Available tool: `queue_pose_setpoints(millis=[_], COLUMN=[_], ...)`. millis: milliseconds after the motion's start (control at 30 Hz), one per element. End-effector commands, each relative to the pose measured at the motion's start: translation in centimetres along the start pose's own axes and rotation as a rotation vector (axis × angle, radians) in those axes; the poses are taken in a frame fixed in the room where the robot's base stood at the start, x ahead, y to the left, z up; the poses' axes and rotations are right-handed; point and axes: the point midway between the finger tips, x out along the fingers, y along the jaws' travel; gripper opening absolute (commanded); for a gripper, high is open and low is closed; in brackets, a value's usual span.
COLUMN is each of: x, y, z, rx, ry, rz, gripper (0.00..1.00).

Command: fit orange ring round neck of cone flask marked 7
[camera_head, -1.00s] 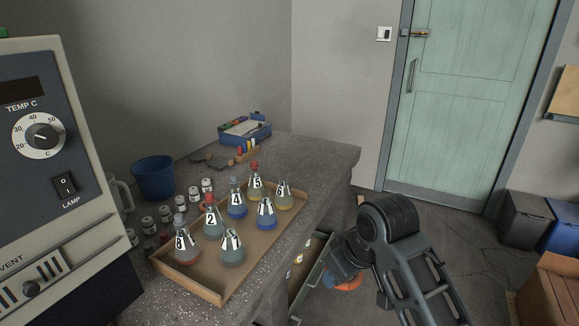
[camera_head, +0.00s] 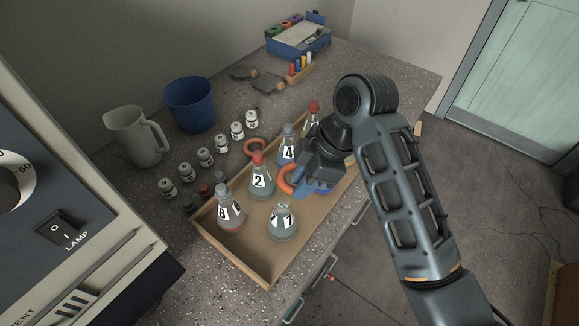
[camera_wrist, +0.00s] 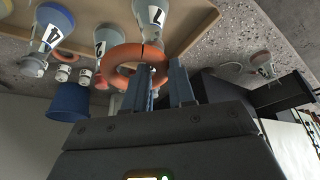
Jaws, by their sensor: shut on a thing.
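The orange ring (camera_head: 286,179) is held in my gripper (camera_head: 300,184), above the wooden tray and to the right of flask 2 (camera_head: 262,183). In the wrist view the ring (camera_wrist: 122,77) sticks out from between the fingers of my gripper (camera_wrist: 160,80). A clear cone flask (camera_head: 284,228) stands at the tray's near side, below the ring in the picture; its mark reads as 7 or 1, I cannot tell which. It has no visible stopper. The ring is apart from its neck. My wrist hides part of the flasks at the tray's far end.
The tray (camera_head: 252,274) also holds flask 8 (camera_head: 230,218) and flask 4 (camera_head: 288,148), with stoppers. A redder ring (camera_head: 255,147) lies behind the tray. Several small jars (camera_head: 205,157), a blue bucket (camera_head: 190,104) and a jug (camera_head: 136,136) stand left.

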Motion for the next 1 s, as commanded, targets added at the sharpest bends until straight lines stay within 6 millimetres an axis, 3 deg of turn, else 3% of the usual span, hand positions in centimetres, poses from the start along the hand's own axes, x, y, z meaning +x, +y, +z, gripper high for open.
queue_pose_setpoints(millis=[100,233,567,1000], x=[-0.2,0.1,1.7,5.6], y=[-0.8,-1.2,-1.2,-1.2], z=[-2.3,-2.9,-2.2,-0.6], rx=[-0.136,-0.193,-0.194,-0.194], ry=[0.0,-0.001,-0.001,-0.002], rz=[-0.056,-0.079,-0.081,-0.078], gripper=[0.0,0.0,0.0,0.0])
